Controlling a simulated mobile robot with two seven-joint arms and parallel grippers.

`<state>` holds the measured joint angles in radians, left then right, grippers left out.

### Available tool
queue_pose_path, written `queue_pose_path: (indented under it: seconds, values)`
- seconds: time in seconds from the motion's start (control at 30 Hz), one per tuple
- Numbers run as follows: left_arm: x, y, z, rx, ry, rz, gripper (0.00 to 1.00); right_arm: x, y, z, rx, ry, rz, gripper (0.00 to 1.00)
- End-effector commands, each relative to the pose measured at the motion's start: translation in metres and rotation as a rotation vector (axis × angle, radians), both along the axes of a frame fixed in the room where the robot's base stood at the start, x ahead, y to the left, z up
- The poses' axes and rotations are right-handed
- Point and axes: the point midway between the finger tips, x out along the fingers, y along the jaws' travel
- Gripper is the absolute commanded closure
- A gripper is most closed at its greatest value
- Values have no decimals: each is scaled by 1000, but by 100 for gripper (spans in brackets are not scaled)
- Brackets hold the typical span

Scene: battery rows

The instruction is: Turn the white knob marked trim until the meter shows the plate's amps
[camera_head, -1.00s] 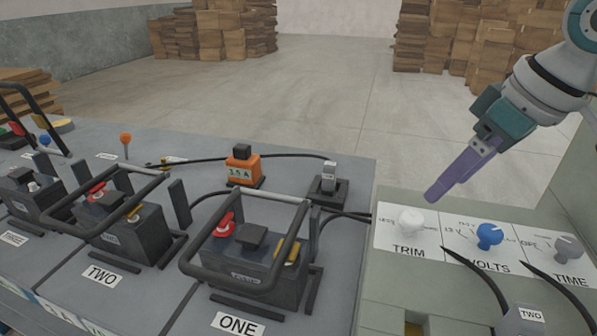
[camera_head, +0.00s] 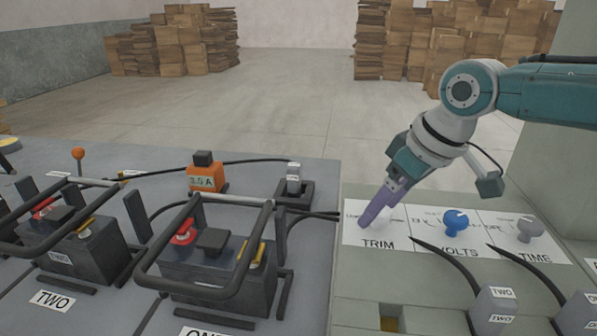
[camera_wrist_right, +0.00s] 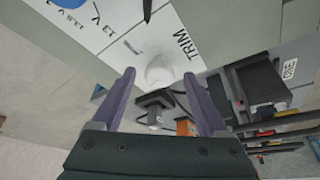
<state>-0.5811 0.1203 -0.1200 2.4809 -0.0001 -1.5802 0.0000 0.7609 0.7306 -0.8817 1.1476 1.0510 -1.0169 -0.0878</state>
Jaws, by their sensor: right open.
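The white trim knob (camera_wrist_right: 160,70) shows in the right wrist view, on the white panel beside the word TRIM. It lies between the tips of my right gripper (camera_wrist_right: 158,76), whose two purple fingers are apart. I cannot tell whether either finger touches it. In the head view my right gripper (camera_head: 368,220) reaches down over the TRIM label (camera_head: 378,244) and mostly hides the knob. An orange block (camera_head: 205,179) with a tag that seems to read 3.5 A stands on the bench. I cannot make out which thing is the meter. My left gripper is not in view.
A blue VOLTS knob (camera_head: 456,222) and a grey TIME knob (camera_head: 530,228) stand to the right on the same panel. Batteries with raised handles (camera_head: 215,265) stand to the left.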

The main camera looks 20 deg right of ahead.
Motion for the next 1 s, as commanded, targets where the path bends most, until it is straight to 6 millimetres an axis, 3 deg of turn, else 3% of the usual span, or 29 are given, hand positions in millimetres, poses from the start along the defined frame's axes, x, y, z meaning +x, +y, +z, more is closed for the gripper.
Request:
queue_pose_path:
  seconds: [0.07, 0.7, 1.0]
  values:
    - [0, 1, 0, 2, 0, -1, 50, 0, 0, 0, 0, 0, 0, 26]
    - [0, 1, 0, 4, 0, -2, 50, 0, 0, 0, 0, 1, 0, 98]
    - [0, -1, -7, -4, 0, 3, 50, 0, -1, -2, -1, 2, 58, 100]
